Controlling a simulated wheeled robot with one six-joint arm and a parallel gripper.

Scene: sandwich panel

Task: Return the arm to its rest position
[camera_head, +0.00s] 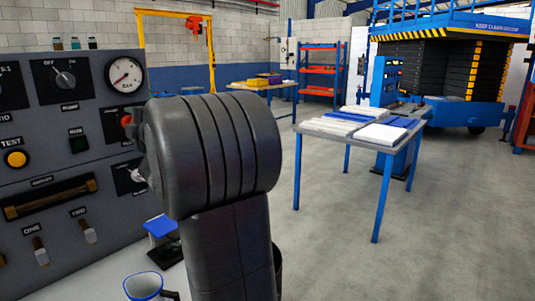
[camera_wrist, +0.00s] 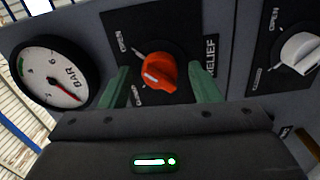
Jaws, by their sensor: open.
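My gripper (camera_wrist: 161,84) is open, its two green fingers apart in the wrist view. An orange-red knob with a white mark (camera_wrist: 158,71), labelled RELIEF, lies between the fingers as seen there, with gaps on both sides. I cannot tell how far the fingertips are from the panel. In the head view my dark arm is extended in front of the grey panel (camera_head: 60,130), and a bit of the red knob (camera_head: 126,120) shows at its left edge. My gripper is mostly hidden behind the arm there.
A pressure gauge (camera_wrist: 50,73) is left of the knob and a white knob (camera_wrist: 300,50) is right of it, both close by. A blue-legged table (camera_head: 345,131) with flat panels stands to the right. The floor (camera_head: 450,230) there is clear.

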